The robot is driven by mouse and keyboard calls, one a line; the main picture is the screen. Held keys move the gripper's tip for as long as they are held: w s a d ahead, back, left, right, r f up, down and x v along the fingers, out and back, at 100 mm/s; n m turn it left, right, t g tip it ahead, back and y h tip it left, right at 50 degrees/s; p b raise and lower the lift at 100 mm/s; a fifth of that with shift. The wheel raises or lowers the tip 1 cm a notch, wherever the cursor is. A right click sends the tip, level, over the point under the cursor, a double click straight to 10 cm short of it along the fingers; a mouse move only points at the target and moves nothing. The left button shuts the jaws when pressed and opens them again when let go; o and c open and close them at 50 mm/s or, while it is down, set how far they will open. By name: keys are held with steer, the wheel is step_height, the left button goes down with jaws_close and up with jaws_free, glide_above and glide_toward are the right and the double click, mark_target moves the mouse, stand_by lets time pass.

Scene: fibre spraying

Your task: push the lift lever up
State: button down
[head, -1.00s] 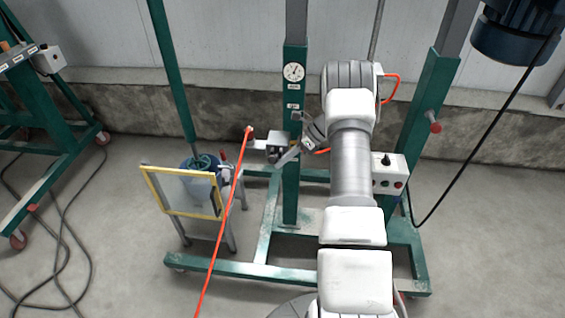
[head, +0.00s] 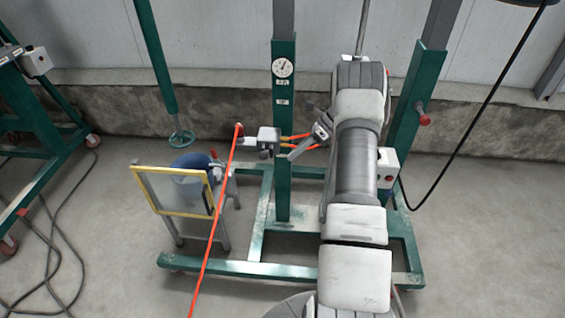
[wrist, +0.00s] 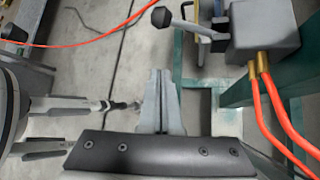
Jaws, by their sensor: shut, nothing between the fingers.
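The lift lever (wrist: 185,24) is a short grey arm with a black knob on the side of a grey valve box (wrist: 265,24), which carries two orange hoses. In the head view the valve box (head: 268,137) sits on the green post (head: 283,185) below a round gauge. The lever's tilt is hard to tell. My gripper (wrist: 160,74) is shut and empty, apart from the lever in the wrist view. In the head view my gripper (head: 293,157) is just right of the valve box and points down left. The green disc (head: 181,138) on its shaft hangs above the blue bucket (head: 190,180).
A yellow-framed screen (head: 180,212) stands before the bucket. A control box (head: 388,168) is right of my arm. Cables lie on the floor at left; the floor at far right is clear.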

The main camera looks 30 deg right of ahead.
steer(key=v, duration=0.2)
steer(key=shift+w+d+r, duration=0.15)
steer(key=shift+d, duration=0.3)
steer(key=s+a+r+n+h+p, duration=0.1)
steer(key=s+a+r+n+h, duration=0.15)
steer(key=a+r+n, duration=0.7)
steer(key=s+a+r+n+h+p, duration=0.2)
steer(key=s+a+r, duration=0.3)
steer(key=r, duration=1)
steer(key=s+a+r+n+t+h+p, duration=0.1)
steer(key=s+a+r+n, duration=0.2)
steer(key=s+n, duration=0.2)
steer(key=s+a+r+n+t+h+p, duration=0.1)
steer(key=s+a+n, duration=0.3)
steer(key=s, duration=0.4)
steer(key=s+a+r+n+t+h+p, duration=0.1)
steer(key=s+a+r+n+h, duration=0.1)
steer(key=s+a+r+n, duration=0.2)
steer(key=shift+s+r+n, duration=0.3)
steer(key=shift+s+n, duration=0.55)
steer(key=shift+s, duration=1.05)
